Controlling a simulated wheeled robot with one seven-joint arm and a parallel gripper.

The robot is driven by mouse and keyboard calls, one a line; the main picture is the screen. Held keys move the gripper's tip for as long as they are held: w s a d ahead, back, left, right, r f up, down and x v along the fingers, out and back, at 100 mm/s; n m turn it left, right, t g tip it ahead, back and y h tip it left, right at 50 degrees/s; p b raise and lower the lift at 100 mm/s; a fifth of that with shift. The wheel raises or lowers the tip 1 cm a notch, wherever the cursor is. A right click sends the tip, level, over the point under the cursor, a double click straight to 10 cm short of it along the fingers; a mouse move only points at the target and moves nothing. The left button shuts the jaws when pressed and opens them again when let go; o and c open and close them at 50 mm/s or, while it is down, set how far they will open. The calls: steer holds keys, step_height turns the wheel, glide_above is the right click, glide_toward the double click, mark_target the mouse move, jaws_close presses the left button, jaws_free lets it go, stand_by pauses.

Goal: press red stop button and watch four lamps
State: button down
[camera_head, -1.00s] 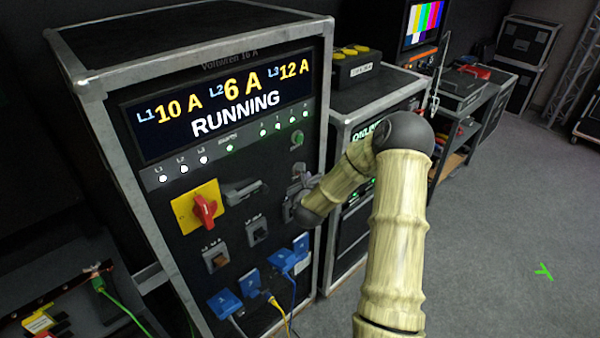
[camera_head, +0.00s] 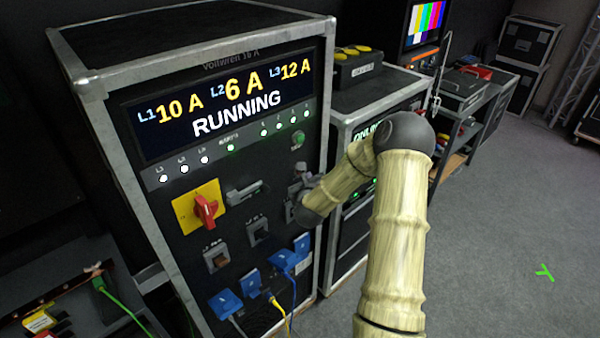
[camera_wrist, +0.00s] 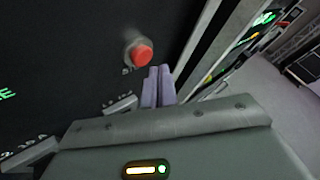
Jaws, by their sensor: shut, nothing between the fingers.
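The red stop button (camera_wrist: 140,54) shows in the wrist view on the dark panel, with a grey collar round it. My gripper (camera_wrist: 158,72) is shut and empty, its pale fingertips just below and right of the button in that view, apart from it in the picture. In the head view my gripper (camera_head: 299,176) is at the panel's right side, and I cannot pick out the red button there. The display (camera_head: 225,103) reads RUNNING.
A green button (camera_head: 298,140) sits above my gripper. A red rotary switch (camera_head: 205,210) on a yellow plate and blue plugs (camera_head: 226,303) with cables are on the same cabinet (camera_head: 90,85). Another rack (camera_head: 375,100) stands close on the right. Grey floor (camera_head: 490,230) is free farther right.

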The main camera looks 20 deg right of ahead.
steer(key=shift+s+r, duration=0.1)
steer(key=shift+s, duration=0.05)
steer(key=shift+w, duration=0.2)
stand_by(0.7)
steer(key=shift+w+a, duration=0.15)
steer(key=shift+w, duration=0.15)
steer(key=shift+w+a+b, duration=0.15)
steer(key=shift+w+b, duration=0.25)
stand_by(0.8)
steer(key=shift+s, duration=0.1)
steer(key=shift+s+d+b, duration=0.25)
steer(key=shift+s+b, duration=0.1)
steer(key=shift+s, duration=0.35)
steer(key=s, duration=0.1)
steer(key=s+d+b, duration=0.1)
steer(key=s, duration=0.2)
steer(key=shift+s+d, duration=0.35)
